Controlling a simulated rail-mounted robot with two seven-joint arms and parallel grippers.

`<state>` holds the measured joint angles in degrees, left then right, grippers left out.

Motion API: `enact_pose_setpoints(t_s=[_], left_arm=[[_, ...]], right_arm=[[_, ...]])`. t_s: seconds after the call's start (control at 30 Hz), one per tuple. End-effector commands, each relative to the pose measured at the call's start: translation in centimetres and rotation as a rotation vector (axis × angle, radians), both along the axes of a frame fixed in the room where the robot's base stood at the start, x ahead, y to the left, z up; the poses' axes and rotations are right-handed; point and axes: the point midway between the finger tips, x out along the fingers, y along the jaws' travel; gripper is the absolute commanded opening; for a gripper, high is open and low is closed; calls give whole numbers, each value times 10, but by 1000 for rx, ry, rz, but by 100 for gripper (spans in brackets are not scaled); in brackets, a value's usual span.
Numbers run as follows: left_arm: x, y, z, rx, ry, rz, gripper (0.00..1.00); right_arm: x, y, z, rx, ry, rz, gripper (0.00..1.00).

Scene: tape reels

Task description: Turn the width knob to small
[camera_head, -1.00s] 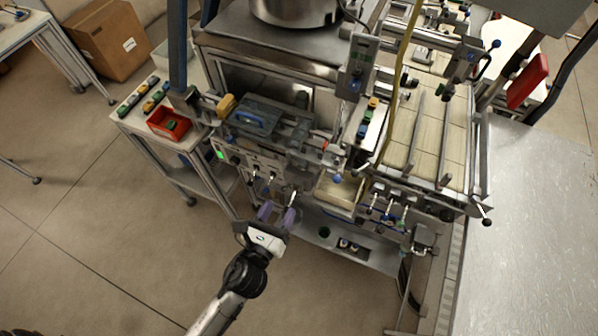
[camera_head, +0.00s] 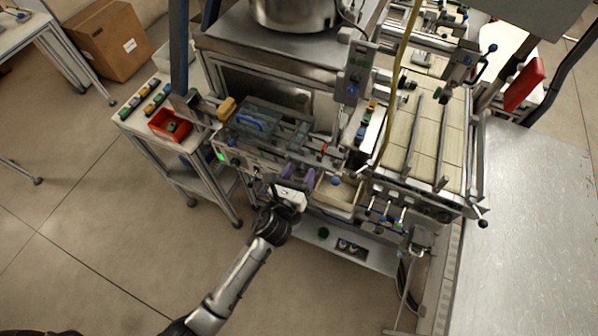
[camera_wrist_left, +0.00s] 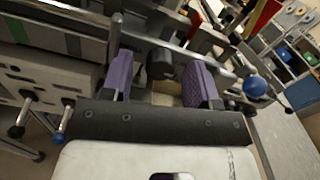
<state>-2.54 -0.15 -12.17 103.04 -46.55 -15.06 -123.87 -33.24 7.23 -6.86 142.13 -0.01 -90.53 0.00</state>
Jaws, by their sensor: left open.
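My left gripper (camera_head: 296,175) is at the front of the machine, in the middle of the head view. Its two purple fingers are apart, and they also show in the left wrist view (camera_wrist_left: 160,80). A black round knob (camera_wrist_left: 160,62) appears between the fingers there, at the end of a metal bar. I cannot tell whether the fingers touch it. No label or setting mark is readable, so I cannot confirm that it is the width knob. In the head view my gripper hides that spot. My right gripper is not in view.
A control panel with a green display (camera_head: 221,155) is left of my gripper. Black-tipped (camera_wrist_left: 17,131) and blue-tipped (camera_wrist_left: 58,137) levers stick out nearby. A blue ball knob (camera_wrist_left: 255,87) is close on the right. A side table with a red bin (camera_head: 170,125) stands left.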

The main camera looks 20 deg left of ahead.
Motion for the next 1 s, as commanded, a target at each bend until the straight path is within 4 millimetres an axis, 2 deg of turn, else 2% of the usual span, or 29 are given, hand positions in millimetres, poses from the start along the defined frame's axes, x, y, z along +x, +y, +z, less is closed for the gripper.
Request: enact_pose_setpoints(t_s=[0.27,0.77,1.0], left_arm=[[1,0,0,0,0,0,54],[0,0,0,0,0,0,6],[0,0,0,-25,1,0,6]], right_arm=[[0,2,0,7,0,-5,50],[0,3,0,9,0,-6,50],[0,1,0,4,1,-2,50]])
